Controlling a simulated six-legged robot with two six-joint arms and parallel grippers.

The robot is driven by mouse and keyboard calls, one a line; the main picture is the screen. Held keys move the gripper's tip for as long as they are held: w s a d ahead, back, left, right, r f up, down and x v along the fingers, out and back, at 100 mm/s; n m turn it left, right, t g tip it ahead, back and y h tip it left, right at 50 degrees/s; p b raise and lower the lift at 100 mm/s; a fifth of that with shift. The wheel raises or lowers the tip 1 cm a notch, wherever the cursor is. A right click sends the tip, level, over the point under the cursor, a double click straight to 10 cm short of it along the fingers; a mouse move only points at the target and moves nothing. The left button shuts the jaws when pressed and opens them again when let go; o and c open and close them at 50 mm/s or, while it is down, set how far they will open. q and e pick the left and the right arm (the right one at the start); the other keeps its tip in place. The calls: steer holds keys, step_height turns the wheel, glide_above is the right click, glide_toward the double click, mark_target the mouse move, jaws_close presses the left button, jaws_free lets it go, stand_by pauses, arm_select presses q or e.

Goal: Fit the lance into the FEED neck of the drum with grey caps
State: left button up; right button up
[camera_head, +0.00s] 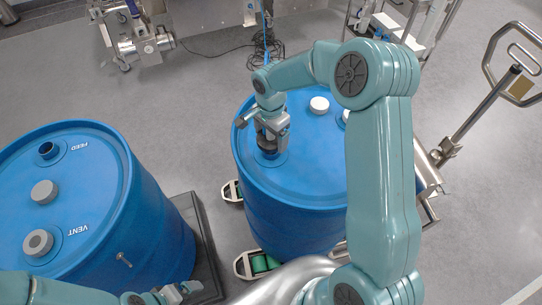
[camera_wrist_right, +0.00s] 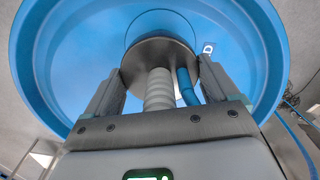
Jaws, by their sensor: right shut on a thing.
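The drum with grey caps (camera_head: 112,180) stands at the left. Its open FEED neck (camera_head: 47,149) is dark inside. A grey cap (camera_head: 44,192) sits mid-lid and another (camera_head: 38,242) by VENT. My right gripper (camera_head: 270,138) is over the other blue drum (camera_head: 300,170), which has white caps. It is shut on the lance, whose dark round head (camera_wrist_right: 160,48), ribbed hose (camera_wrist_right: 158,90) and blue hose (camera_wrist_right: 187,85) show in the right wrist view. The lance's lower end and that drum's neck are hidden. My left gripper (camera_head: 178,292) is at the bottom edge; its opening is unclear.
The white-capped drum stands on a wheeled carrier with green rollers (camera_head: 260,264) and a metal handle (camera_head: 480,110). The grey-capped drum stands on a dark platform (camera_head: 205,250). A blue hose (camera_head: 266,42) and cable coil (camera_head: 265,58) lie behind. A floor gap separates the drums.

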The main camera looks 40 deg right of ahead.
step_height(320, 180, up, 9)
steer(key=p, duration=0.4)
steer(key=shift+f+p, duration=0.2)
steer(key=shift+p, duration=0.2)
steer(key=shift+r, duration=0.3)
step_height(320, 180, up, 13)
stand_by(0.4)
step_height(320, 180, up, 7)
stand_by(0.8)
stand_by(1.1)
